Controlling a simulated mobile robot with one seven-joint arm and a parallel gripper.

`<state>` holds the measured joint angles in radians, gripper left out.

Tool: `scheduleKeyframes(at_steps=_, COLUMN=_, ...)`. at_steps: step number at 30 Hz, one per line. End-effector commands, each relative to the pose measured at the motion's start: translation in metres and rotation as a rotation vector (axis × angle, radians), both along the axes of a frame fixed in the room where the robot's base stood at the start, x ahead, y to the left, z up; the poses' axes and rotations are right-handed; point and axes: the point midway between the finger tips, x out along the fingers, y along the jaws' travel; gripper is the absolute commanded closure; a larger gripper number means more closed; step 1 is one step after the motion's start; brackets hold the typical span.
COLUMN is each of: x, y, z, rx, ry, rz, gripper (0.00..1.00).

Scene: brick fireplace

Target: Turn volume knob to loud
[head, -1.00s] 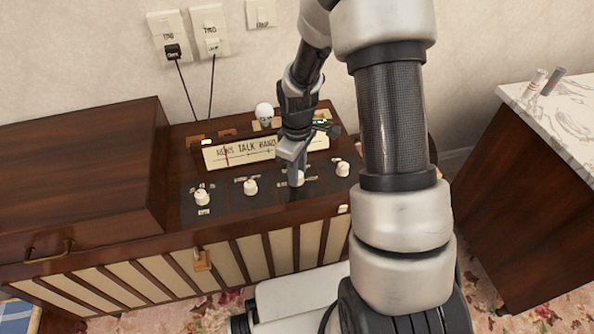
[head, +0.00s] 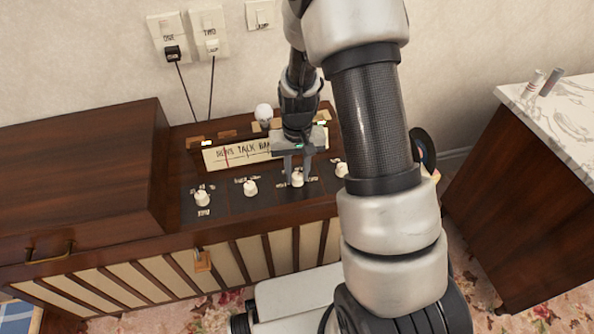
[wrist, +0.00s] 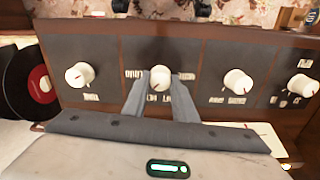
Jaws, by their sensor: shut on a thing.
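A row of several white knobs runs along the dark panel (head: 225,200) of a wooden radio console. My gripper (head: 298,176) is over the third knob from the left (head: 298,181) in the head view. In the wrist view the same knob (wrist: 160,79) is between my two grey fingers (wrist: 160,84), which are shut on it from both sides. Small lettering surrounds this knob, too blurred to read surely, so I cannot confirm its label or exact setting. Its neighbours, one knob (wrist: 79,75) and another (wrist: 237,82), stand free on either side.
A tuning dial strip (head: 230,157) lies behind the knobs, partly hidden by my gripper. A white round-topped object (head: 264,113) stands behind it. A raised wooden lid (head: 80,170) is at left. A marble-topped cabinet (head: 560,120) stands at right, and a black disc (wrist: 30,82) is beside the panel.

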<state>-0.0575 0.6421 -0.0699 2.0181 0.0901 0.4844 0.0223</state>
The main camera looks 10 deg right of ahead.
Motion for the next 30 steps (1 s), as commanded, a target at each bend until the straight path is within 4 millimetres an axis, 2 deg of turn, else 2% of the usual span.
scheduleKeyframes(at_steps=18, x=0.0, y=-0.0011, z=0.002, rx=-0.001, ry=-0.001, rz=-0.56, gripper=0.97)
scheduleKeyframes(at_steps=30, x=-0.0002, y=-0.0014, z=0.0013, rx=0.0, ry=-0.001, rz=-0.77, gripper=0.97)
